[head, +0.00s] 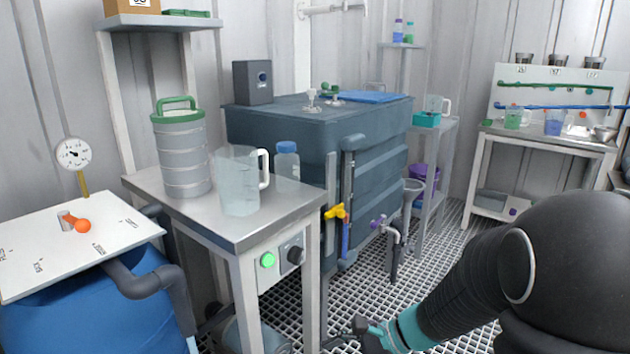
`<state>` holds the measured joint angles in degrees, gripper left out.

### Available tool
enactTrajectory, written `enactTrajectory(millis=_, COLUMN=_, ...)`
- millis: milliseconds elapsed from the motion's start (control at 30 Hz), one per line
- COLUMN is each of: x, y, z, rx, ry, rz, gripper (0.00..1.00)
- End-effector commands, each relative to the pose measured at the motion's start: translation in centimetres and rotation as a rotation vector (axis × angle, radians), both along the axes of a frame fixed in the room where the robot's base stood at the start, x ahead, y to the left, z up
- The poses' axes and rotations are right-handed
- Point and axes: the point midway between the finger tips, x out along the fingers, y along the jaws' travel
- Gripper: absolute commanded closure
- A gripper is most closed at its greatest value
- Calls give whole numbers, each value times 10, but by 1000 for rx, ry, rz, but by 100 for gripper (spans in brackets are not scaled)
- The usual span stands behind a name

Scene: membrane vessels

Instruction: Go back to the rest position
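My gripper (362,336) is low at the bottom edge of the head view, at the end of my dark arm with a teal band. It is over the floor grating, to the right of the steel table's legs. The gripper is small, dark and partly cut off by the frame edge, so its fingers do not show clearly. I cannot tell whether it is open or shut. No held object is visible.
A steel table (262,222) bears a clear jug (238,185), a ribbed canister (183,160) and a blue-capped bottle (286,160). A large grey tank (375,180) with a yellow-handled valve (337,211) stands behind. A blue barrel (80,315) is at left. Grated floor (440,262) is open at centre right.

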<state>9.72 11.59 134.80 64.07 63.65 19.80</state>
Motion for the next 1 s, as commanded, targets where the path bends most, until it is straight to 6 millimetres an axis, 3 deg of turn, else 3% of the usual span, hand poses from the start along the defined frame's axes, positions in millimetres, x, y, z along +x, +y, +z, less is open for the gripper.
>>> enactTrajectory(millis=200, x=-57, y=-34, z=10, rx=-323, ry=-285, rz=409, gripper=30)
enactTrajectory(millis=500, x=-97, y=-91, z=42, rx=-719, ry=-591, rz=842, gripper=30)
enactTrajectory(millis=800, x=-122, y=-125, z=94, rx=-1041, ry=-798, rz=1040, gripper=30)
enactTrajectory(millis=1000, x=-136, y=-122, z=123, rx=-1127, ry=-908, rz=1023, gripper=30)
